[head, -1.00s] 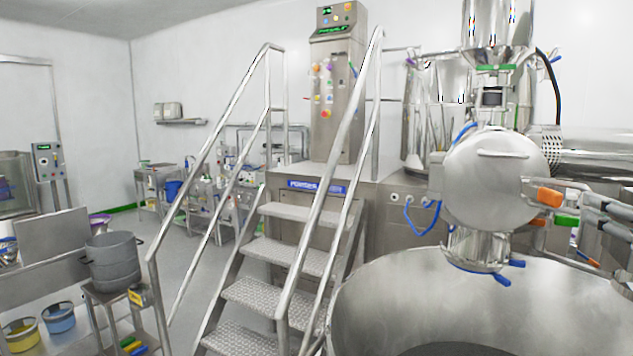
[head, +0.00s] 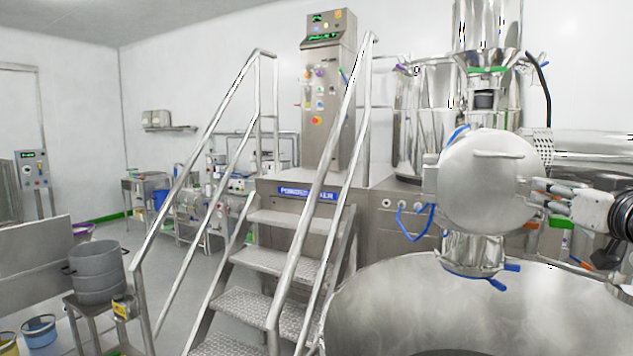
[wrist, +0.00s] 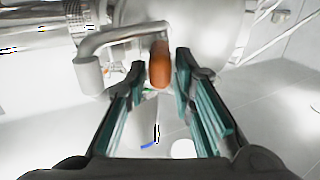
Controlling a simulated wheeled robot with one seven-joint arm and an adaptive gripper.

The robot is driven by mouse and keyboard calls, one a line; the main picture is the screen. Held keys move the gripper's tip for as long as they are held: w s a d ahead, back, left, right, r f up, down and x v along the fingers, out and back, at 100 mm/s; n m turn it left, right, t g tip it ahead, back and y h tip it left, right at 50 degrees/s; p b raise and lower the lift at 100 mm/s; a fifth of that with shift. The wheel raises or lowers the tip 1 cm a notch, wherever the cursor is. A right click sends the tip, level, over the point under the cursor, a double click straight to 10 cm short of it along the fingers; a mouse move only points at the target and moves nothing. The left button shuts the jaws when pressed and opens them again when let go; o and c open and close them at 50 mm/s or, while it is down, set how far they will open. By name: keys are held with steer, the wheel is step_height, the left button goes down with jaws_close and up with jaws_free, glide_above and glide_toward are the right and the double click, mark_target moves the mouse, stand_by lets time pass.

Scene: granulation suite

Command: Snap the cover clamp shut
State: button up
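The round steel cover (head: 487,182) stands upright on the vessel's side in the head view, and part of it fills the top of the wrist view (wrist: 205,30). The clamp's orange grip (wrist: 159,66) hangs at the end of a bent metal arm (wrist: 110,38). My gripper (wrist: 160,82) is open, with one finger on each side of the orange grip. Narrow gaps show beside the grip, and I cannot tell whether either finger touches it. In the head view my gripper (head: 543,197) is at the cover's right edge and hides the orange grip.
A large steel bowl (head: 400,310) lies below the cover. Blue-handled fittings (head: 497,284) stick out under it. Steel steps with handrails (head: 300,265) stand to the left.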

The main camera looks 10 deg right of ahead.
steer(key=shift+x, duration=0.8)
steer(key=shift+c, duration=0.5)
jaws_close()
steer(key=shift+a+b, duration=0.1)
steer(key=shift+b, duration=0.2)
